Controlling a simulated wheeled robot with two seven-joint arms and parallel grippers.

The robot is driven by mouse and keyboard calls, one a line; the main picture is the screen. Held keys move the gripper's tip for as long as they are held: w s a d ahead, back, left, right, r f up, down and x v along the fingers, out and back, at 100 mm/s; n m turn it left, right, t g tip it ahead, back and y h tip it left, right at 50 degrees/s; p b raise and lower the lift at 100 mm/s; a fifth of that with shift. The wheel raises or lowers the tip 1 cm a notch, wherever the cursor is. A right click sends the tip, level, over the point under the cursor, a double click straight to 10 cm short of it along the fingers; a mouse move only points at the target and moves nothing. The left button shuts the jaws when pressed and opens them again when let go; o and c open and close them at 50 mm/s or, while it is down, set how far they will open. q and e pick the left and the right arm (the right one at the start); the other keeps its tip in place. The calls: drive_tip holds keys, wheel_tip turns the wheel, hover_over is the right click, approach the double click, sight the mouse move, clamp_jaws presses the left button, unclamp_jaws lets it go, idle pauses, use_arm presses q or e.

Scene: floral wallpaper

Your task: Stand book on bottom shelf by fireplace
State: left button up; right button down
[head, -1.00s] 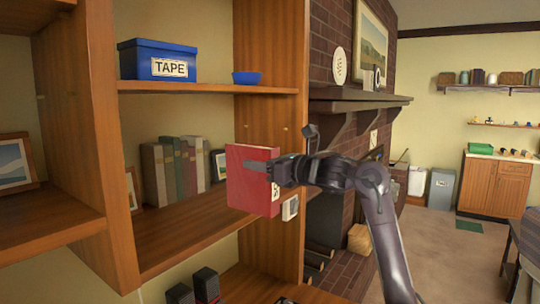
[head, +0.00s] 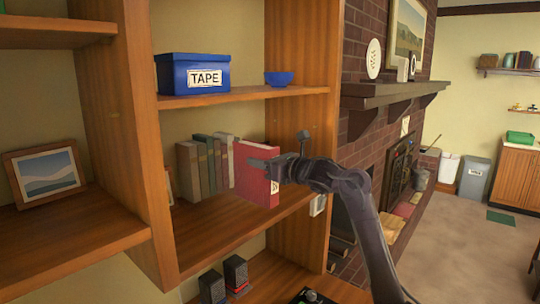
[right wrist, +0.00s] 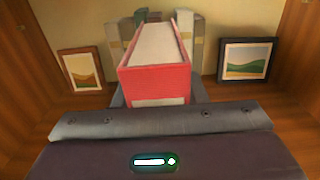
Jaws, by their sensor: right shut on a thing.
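A red book (head: 254,175) is upright in my right gripper (head: 268,168), at the front of the lower shelf (head: 215,232) next to the fireplace. The right gripper is shut on the book. In the right wrist view the red book (right wrist: 155,80) points away from me, between the fingers, with its pale page edges upward. I cannot tell whether its base touches the shelf. A row of several upright books (head: 205,165) stands behind and left of it on the same shelf. My left gripper is not in view.
The right wrist view shows small framed pictures at left (right wrist: 81,69) and right (right wrist: 246,60) of the shelf. A blue tape box (head: 193,74) and blue bowl (head: 279,78) sit on the shelf above. The brick fireplace (head: 362,140) is to the right.

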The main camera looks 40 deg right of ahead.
drive_tip(key=shift+w+r+p, duration=0.3)
drive_tip(key=shift+w, duration=0.2)
drive_tip(key=shift+w+a+p, duration=0.1)
drive_tip(key=shift+w+p, duration=0.2)
drive_tip(key=shift+w, duration=0.1)
drive_tip(key=shift+f+b, duration=1.4)
drive_tip(key=shift+b, duration=0.05)
